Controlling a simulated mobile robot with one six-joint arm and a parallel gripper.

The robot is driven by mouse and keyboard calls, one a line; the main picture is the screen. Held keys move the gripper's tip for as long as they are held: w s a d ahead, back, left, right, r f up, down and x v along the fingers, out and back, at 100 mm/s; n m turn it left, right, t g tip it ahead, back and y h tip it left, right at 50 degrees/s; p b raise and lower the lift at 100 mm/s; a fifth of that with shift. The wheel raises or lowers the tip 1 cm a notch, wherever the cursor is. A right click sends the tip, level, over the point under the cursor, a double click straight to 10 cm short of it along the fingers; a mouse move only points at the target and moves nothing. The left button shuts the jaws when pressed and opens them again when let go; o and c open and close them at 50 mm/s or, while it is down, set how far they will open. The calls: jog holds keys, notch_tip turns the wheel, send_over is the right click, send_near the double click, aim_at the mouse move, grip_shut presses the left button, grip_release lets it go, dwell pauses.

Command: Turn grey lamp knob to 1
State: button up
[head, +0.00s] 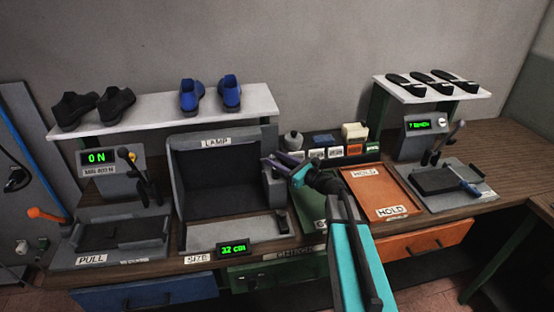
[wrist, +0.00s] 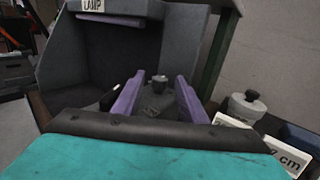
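The lamp box (head: 215,185) is a dark grey open booth labelled LAMP, left of centre in the head view. It also shows in the wrist view (wrist: 105,50). A small grey knob (wrist: 159,82) shows in the wrist view on a grey panel beside the booth. My gripper (wrist: 158,92) has two purple fingers, apart, with the knob visible between and beyond their tips. In the head view my gripper (head: 278,162) is at the right side of the lamp box, where the knob cannot be made out. The knob's setting is too small to read.
A grey lidded jar (head: 293,141) and small labelled boxes (head: 336,152) stand close to the right of my gripper. An orange HOLD tray (head: 378,172) lies further right. A green size display (head: 233,249) sits in front of the booth. Shoes stand on the shelf (head: 165,116) above.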

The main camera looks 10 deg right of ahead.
jog(key=shift+c, duration=0.5)
grip_shut()
jog(key=shift+w+d+n+g+y, duration=0.2)
jog(key=shift+n+g+y, duration=0.4)
jog(key=shift+y, duration=0.2)
jog(key=shift+w+n+g+y+b, duration=0.15)
jog(key=shift+n+g+y+b, duration=0.15)
jog(key=shift+n+g+y, duration=0.15)
jog(key=shift+w+d+n+g+y+b, duration=0.2)
jog(key=shift+n+g+y, duration=0.5)
jog(key=shift+g, duration=0.3)
jog(key=shift+w+d+n+g+y+b, duration=0.15)
jog(key=shift+n+g+y, duration=0.4)
jog(key=shift+n+g, duration=0.3)
jog(key=shift+w+n+g+y, duration=0.15)
jog(key=shift+n+g+y, duration=0.25)
jog(key=shift+n+g, duration=0.55)
jog(key=shift+w+n+g+y, duration=0.1)
jog(key=shift+n+g+y, duration=0.35)
jog(key=shift+g, duration=0.9)
jog(key=shift+n+g, duration=0.3)
jog(key=shift+g, duration=0.2)
jog(key=shift+n+g, duration=0.3)
jog(key=shift+g, duration=0.2)
